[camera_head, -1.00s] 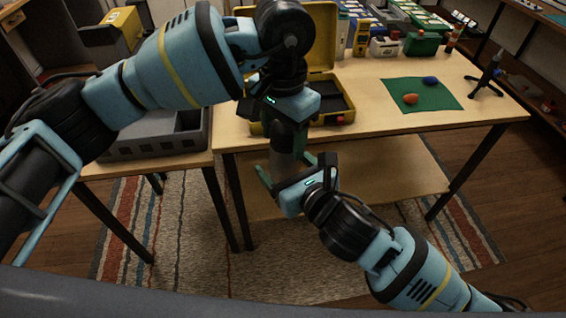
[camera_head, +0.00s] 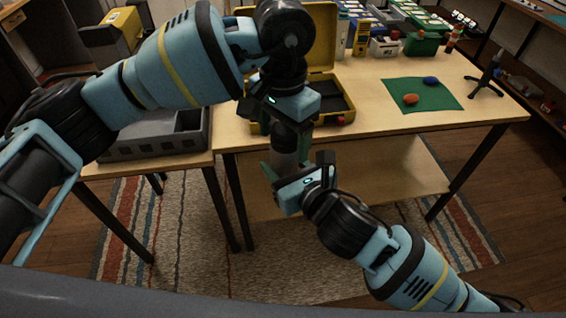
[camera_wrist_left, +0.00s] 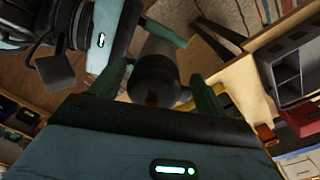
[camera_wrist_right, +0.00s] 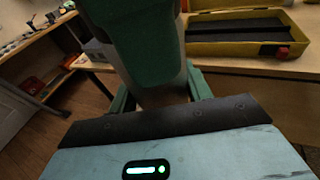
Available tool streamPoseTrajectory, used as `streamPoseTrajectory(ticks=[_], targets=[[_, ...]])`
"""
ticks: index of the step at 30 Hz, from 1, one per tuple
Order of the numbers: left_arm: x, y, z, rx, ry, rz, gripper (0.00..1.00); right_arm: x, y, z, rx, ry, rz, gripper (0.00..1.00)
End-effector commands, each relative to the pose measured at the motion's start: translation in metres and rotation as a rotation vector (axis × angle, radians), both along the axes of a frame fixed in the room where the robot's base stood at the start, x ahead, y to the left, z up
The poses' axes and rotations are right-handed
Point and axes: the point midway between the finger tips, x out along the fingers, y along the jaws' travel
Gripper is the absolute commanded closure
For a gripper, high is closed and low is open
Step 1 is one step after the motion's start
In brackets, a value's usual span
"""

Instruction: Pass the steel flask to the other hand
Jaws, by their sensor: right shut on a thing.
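The steel flask (camera_head: 284,160) hangs upright in the air in front of the table, grey with a dark top. My left gripper (camera_head: 287,136) comes down from above; its green fingers stand apart on either side of the flask's dark end (camera_wrist_left: 156,80) in the left wrist view. My right gripper (camera_head: 290,176) reaches in from below right and is shut on the flask's lower part. In the right wrist view the grey flask body (camera_wrist_right: 165,92) lies between the right fingers, and a green left finger (camera_wrist_right: 140,45) hides its upper part.
A yellow case (camera_head: 322,57) stands open on the table behind the grippers. A green mat (camera_head: 432,98) with an orange and a blue object lies at right, near a small black tripod (camera_head: 487,82). A grey bin (camera_head: 150,145) stands at left.

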Motion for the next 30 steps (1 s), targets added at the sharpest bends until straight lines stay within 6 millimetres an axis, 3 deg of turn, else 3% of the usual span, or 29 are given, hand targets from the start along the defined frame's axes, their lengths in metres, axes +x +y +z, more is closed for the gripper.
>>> streamPoseTrajectory(ticks=[14,30], targets=[[0.000,0.000,0.009,0.000,-0.001,0.001,0.16,0.000,0.000,0.002,0.003,-0.003,0.001,0.86],[0.000,0.000,0.103,0.000,-0.003,0.001,0.16,0.000,0.000,0.002,0.003,-0.003,0.001,0.86]])
